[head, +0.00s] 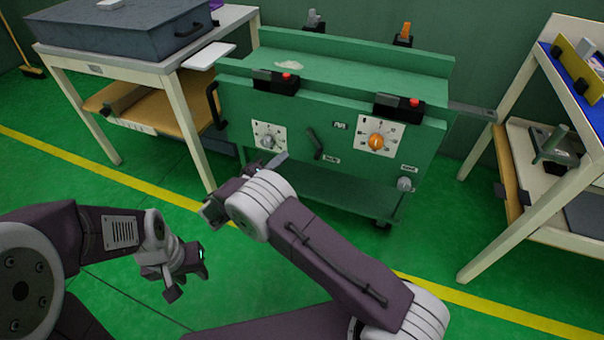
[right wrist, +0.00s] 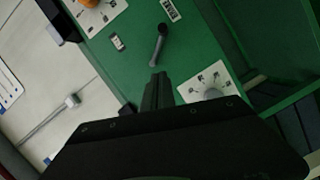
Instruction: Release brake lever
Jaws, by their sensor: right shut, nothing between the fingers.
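A short dark lever (head: 315,143) with a rounded end is on the front panel of the green cart (head: 290,185). It hangs tilted between two dials, with small labels near it too small to read. It also shows in the right wrist view (right wrist: 158,45), just ahead of the fingertips. My right gripper (head: 275,161) is before the panel, lower left of the lever. Its fingers are shut and empty in the right wrist view (right wrist: 158,88), apart from the lever in the picture. My left gripper (head: 186,275) is low at left, away from the cart; its finger gap is unclear.
A grey-knobbed dial (head: 268,135) is left of the lever, an orange-knobbed dial (head: 376,140) right. Black boxes with red buttons (head: 287,77) sit on the cart's top edge. A workbench (head: 180,57) stands left, a shelf (head: 535,185) right. Floor before the cart is clear.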

